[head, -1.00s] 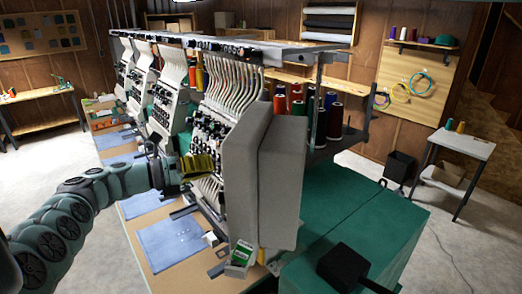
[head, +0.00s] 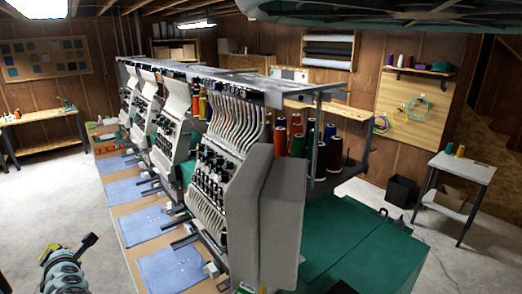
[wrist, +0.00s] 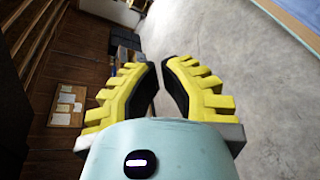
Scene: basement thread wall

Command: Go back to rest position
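My gripper (wrist: 160,75) shows in the wrist view with two yellow ribbed fingers with dark inner pads. The fingers stand apart at the tips with nothing between them, and bare concrete floor lies beyond. In the head view my arm is low at the bottom left, away from the embroidery machine (head: 215,190). A yellow part of the gripper (head: 48,250) shows there, but its fingertips are not clear in that view.
The multi-head embroidery machine stands on a long table (head: 130,225) with blue cloth pieces (head: 170,268). A green cabinet (head: 350,240) is at the right. A small side table (head: 462,168) stands farther right. The concrete floor (head: 45,190) at the left is clear.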

